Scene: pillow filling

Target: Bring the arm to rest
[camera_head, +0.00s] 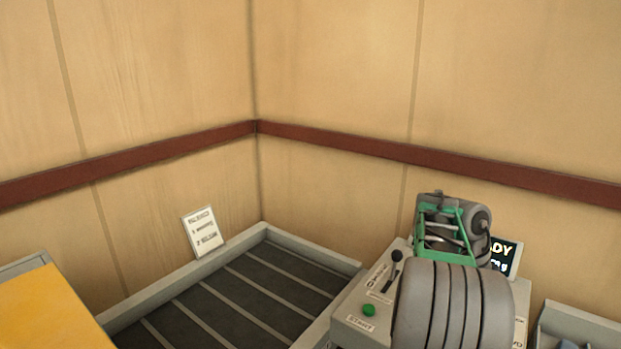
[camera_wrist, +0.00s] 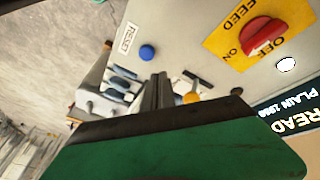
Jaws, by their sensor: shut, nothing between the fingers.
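My arm, with grey ribbed links and a green-framed wrist, rises in front of the machine at the lower right of the head view. My gripper (camera_wrist: 158,92) shows in the wrist view as two dark fingers close together, shut and empty, above the green body. The fingers are apart from any handle as far as I can see. The light grey machine panel (camera_wrist: 190,25) lies beyond them. It carries a blue button (camera_wrist: 147,52) by a RESET label and a red switch (camera_wrist: 262,36) on a yellow FEED plate. In the head view, my arm hides much of the machine.
A green START button (camera_head: 369,310) and a black lever (camera_head: 394,270) sit left of my arm. A dark screen (camera_head: 505,256) is behind it. A slatted bed with a grey rim (camera_head: 190,277) lies left, with a white sign (camera_head: 203,231). A yellow surface (camera_head: 50,312) is lower left.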

